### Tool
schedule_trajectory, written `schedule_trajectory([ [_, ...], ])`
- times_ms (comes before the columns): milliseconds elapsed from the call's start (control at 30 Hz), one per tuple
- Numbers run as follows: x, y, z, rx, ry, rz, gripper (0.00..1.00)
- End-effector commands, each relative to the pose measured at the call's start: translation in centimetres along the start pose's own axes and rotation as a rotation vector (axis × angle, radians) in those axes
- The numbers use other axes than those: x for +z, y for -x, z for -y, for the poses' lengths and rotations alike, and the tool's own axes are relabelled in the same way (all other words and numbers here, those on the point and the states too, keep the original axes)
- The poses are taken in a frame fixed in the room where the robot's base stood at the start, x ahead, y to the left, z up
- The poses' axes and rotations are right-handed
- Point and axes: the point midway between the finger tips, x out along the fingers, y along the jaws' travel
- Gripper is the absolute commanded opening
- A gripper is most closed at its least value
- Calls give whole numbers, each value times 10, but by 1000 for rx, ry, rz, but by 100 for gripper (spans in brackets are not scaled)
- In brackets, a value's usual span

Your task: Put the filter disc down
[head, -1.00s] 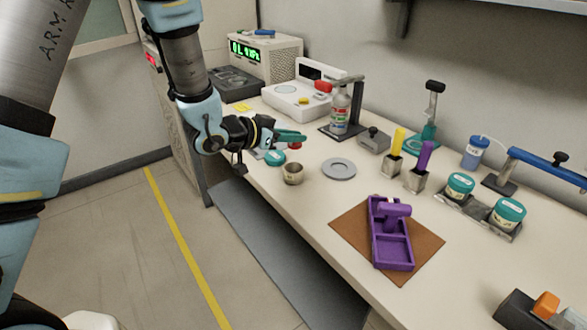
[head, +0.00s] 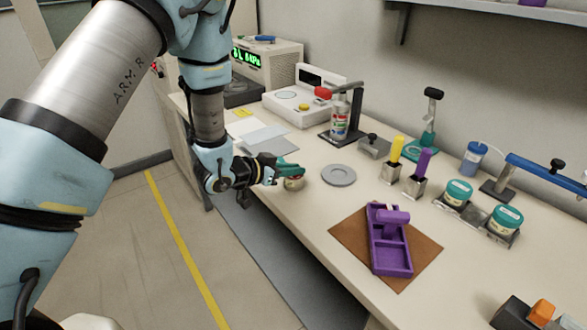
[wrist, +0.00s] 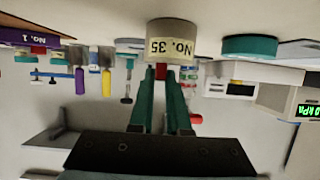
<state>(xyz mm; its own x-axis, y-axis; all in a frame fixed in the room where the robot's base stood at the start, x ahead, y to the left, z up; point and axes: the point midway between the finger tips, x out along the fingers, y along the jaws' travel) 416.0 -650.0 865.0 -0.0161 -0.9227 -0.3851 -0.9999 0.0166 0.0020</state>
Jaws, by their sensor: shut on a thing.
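My gripper (head: 289,171) has teal fingers and is right at a small metal cup (head: 294,183) near the front edge of the bench. In the wrist view the cup, labelled No. 35 (wrist: 171,44), is straight ahead of the fingertips. A small red piece (wrist: 161,72) shows between the closed fingertips (wrist: 160,80). I take it to be the filter disc, but its shape is mostly hidden. Whether it is inside, over or beside the cup cannot be told. A round grey dish (head: 338,175) lies on the bench to the right of the cup.
A purple tray (head: 389,247) lies on a brown mat (head: 345,231). A teal lid (wrist: 250,46) is beside the cup in the wrist view. A white scale (head: 290,105), a bottle (head: 339,122) and two jars (head: 458,192) stand farther back. The bench around the grey dish is clear.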

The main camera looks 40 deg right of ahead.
Motion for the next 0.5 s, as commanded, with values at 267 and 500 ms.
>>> schedule_trajectory([
  [267, 9, -4, 0, 0, 0, -1, 0],
  [500, 12, -4, 0, -1, 0, 4, 17],
])
